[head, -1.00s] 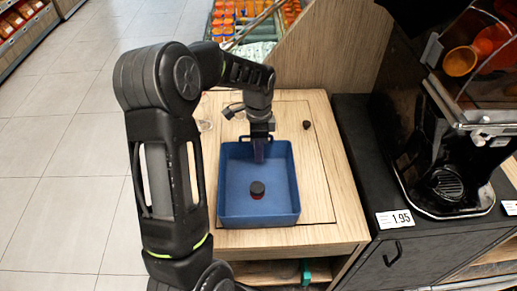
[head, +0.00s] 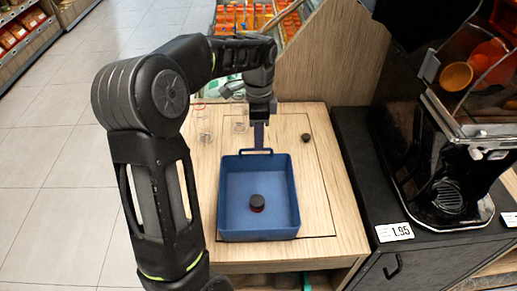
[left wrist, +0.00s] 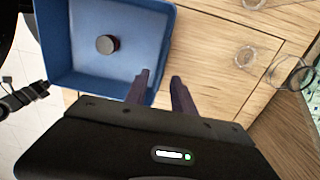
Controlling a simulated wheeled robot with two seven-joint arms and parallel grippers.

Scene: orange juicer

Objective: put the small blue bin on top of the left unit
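The small blue bin (head: 232,234) sits upright on the wooden top of the left unit (head: 318,250). It also shows in the left wrist view (left wrist: 70,65). A small dark round-topped item with a red lower part (head: 257,203) is inside the bin. My left gripper (head: 259,146) points down at the bin's far rim, by its far handle. In the left wrist view its two fingers (left wrist: 160,76) are apart, one over the bin's inside and one over the wood. Nothing is held between them. Contact with the rim cannot be told. My right gripper is not in view.
Clear glasses (head: 203,125) stand on the wood at the far left. A small dark knob (head: 306,137) is right of the bin. A wooden panel (head: 330,65) rises behind. A black juicer machine (head: 450,185) stands on the dark unit at right. Tiled floor lies left.

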